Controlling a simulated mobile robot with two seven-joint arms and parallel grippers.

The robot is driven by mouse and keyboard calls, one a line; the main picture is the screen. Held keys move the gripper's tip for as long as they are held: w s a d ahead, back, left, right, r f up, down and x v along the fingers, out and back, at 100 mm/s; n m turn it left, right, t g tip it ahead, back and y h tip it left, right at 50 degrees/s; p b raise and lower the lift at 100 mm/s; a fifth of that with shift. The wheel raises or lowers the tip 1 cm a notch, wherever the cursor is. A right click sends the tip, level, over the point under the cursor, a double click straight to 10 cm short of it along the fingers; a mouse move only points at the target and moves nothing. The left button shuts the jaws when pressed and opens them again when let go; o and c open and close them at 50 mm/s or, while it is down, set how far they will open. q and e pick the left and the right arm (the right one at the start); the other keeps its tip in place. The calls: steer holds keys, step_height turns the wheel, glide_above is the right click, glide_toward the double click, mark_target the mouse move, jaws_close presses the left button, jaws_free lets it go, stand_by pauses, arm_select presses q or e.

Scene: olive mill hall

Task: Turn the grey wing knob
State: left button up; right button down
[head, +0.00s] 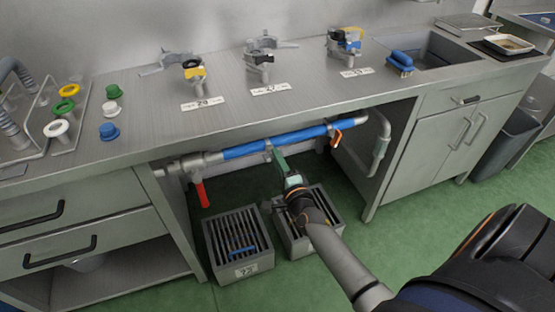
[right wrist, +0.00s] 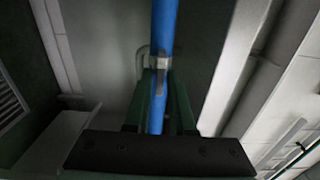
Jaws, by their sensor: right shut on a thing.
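The grey wing knob (head: 268,145) sits on the blue pipe (head: 245,149) under the counter's front edge. It also shows in the right wrist view (right wrist: 161,78), in front of the blue pipe (right wrist: 163,25). My right gripper (head: 277,160) reaches up to it from below, its green fingers either side of the knob's wing. In the right wrist view, the gripper (right wrist: 160,100) is shut on the wing, which lies roughly in line with the pipe. The fingers partly hide the knob in the head view. My left gripper is not in view.
A red lever (head: 201,192) hangs at the pipe's left end, and an orange handle (head: 338,138) sits near its right end. Two slatted grey crates (head: 240,268) (head: 290,245) stand on the green floor below. Cabinets flank the open bay.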

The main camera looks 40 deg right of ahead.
steer(key=shift+w+d+r, duration=0.1)
steer(key=shift+r, duration=0.05)
steer(key=c, duration=0.9)
jaws_free()
steer(key=p+v, duration=0.1)
steer(key=v, duration=1.1)
steer(key=shift+s, duration=0.35)
